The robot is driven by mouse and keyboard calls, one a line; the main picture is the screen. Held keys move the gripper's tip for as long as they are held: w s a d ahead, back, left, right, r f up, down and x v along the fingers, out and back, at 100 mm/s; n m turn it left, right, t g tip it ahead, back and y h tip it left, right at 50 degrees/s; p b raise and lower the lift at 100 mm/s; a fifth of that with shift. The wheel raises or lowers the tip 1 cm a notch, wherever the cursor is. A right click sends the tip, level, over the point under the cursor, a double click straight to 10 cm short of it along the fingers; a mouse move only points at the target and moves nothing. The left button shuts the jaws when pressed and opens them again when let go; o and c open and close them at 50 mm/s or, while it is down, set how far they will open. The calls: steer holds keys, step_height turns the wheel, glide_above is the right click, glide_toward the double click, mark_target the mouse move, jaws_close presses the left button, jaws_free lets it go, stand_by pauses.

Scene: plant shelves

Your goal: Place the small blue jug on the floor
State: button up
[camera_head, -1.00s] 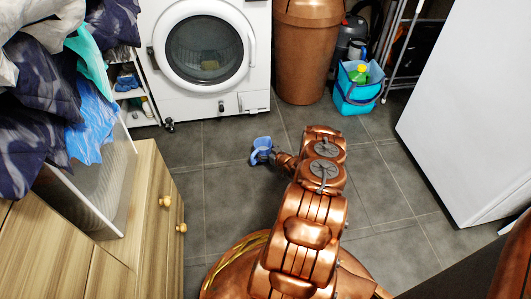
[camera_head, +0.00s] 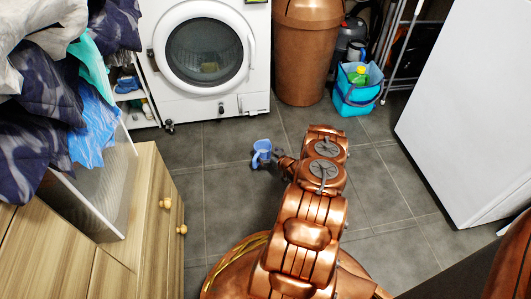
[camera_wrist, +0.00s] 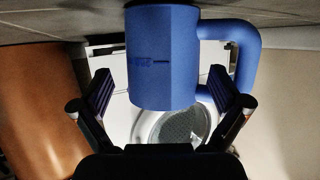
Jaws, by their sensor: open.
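The small blue jug (camera_head: 262,152) stands on the grey tiled floor (camera_head: 225,195), in front of the washing machine. In the wrist view, which appears upside down, the jug (camera_wrist: 162,55) is upright with its base towards the floor (camera_wrist: 60,18) at the top of the picture. Its handle (camera_wrist: 250,45) is on the right. My gripper (camera_wrist: 160,95) is open, with one finger on each side of the jug and gaps showing between. In the head view my gripper (camera_head: 280,157) is small and partly hidden, just right of the jug.
The washing machine (camera_head: 207,55) and a copper-coloured bin (camera_head: 306,60) stand at the back. A light blue bucket (camera_head: 357,98) is right of the bin. A wooden drawer cabinet (camera_head: 150,215) is at left and a white appliance (camera_head: 470,100) at right. Floor around the jug is clear.

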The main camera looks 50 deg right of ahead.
steer(key=p+v, duration=0.2)
steer(key=v, duration=0.7)
steer(key=shift+s+p, duration=0.35)
steer(key=shift+a+r, duration=0.1)
steer(key=shift+a, duration=0.05)
